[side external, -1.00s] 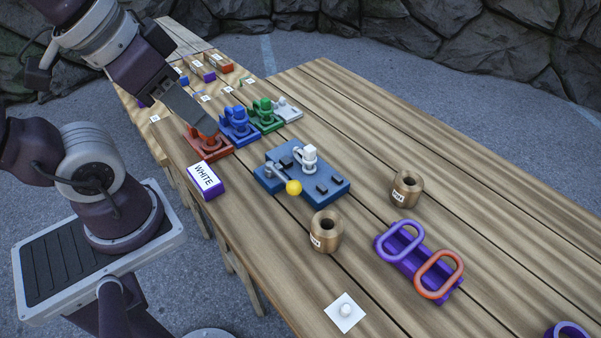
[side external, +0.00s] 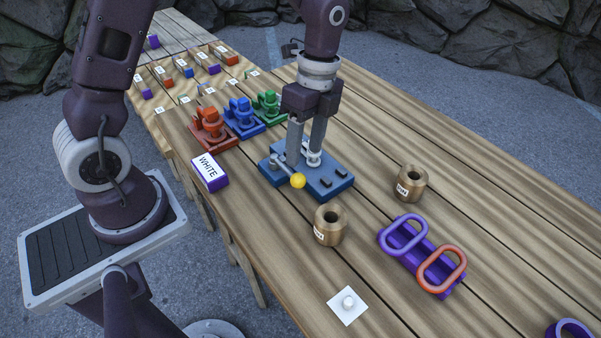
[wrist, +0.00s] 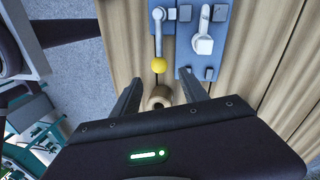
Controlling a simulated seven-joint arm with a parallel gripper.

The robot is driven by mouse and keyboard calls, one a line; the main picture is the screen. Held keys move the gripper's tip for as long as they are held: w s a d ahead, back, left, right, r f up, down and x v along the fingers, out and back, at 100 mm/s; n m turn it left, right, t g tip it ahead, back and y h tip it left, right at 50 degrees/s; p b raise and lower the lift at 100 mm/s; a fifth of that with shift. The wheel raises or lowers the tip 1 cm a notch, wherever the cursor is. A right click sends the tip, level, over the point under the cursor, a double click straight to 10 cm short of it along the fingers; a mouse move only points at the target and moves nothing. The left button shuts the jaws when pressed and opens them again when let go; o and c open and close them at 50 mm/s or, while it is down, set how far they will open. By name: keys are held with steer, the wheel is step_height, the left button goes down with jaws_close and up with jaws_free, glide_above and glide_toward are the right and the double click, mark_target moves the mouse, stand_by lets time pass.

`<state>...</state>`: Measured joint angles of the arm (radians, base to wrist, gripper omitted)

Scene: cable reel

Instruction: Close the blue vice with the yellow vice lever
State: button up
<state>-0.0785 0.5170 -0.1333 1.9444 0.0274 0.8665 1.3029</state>
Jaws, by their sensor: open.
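The blue vice (side external: 335,186) sits on the table in the middle of the side view; it also shows at the top of the wrist view (wrist: 186,60). Its lever is a grey rod ending in a yellow ball (side external: 298,181), on the near left side of the vice. A white part (wrist: 204,44) stands on the vice, partly hidden by a finger in the side view. My gripper (side external: 303,158) points down over the vice, open and empty. In the wrist view the yellow ball (wrist: 159,65) appears between and just beyond the fingertips (wrist: 158,82). Whether a finger touches the vice is unclear.
A wooden spool (side external: 330,225) stands close in front of the vice and another (side external: 411,183) to its right. A white-labelled purple block (side external: 210,172) lies left. Red (side external: 212,130), blue (side external: 243,118) and green (side external: 267,107) fixtures stand behind.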

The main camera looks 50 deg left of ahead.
mark_target(301, 175)
steer(key=f, duration=0.2)
steer(key=s+f, duration=0.1)
steer(key=f, duration=0.4)
steer(key=shift+s+d, duration=0.1)
steer(key=shift+s, duration=0.05)
jaws_close()
stand_by(1.1)
